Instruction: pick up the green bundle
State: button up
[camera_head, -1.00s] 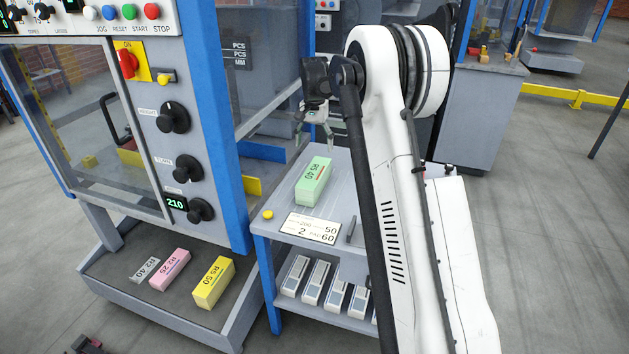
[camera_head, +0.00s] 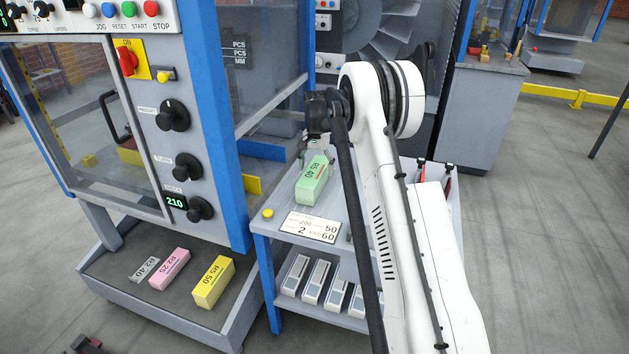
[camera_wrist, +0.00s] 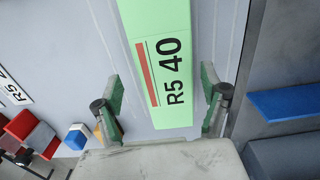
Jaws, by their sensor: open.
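The green bundle (camera_head: 312,183), marked R5 40, lies on the grey side shelf (camera_head: 268,233) beside the machine. My gripper (camera_head: 314,148) is at the bundle's far end, partly hidden behind it and my arm. In the wrist view the green bundle (camera_wrist: 164,70) lies ahead of my gripper (camera_wrist: 162,95), its near end between the two green-padded fingers. The fingers stand apart, with gaps on both sides of the bundle. Whether they are level with it in height is hard to tell.
A label card (camera_head: 310,227) lies before the green bundle. The blue machine post (camera_head: 213,130) stands close on the left.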

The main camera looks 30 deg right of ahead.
jog(key=f, duration=0.5)
jog(key=shift+w+a, duration=0.2)
jog(key=shift+w, duration=0.1)
jog(key=shift+c, duration=0.2)
grip_shut()
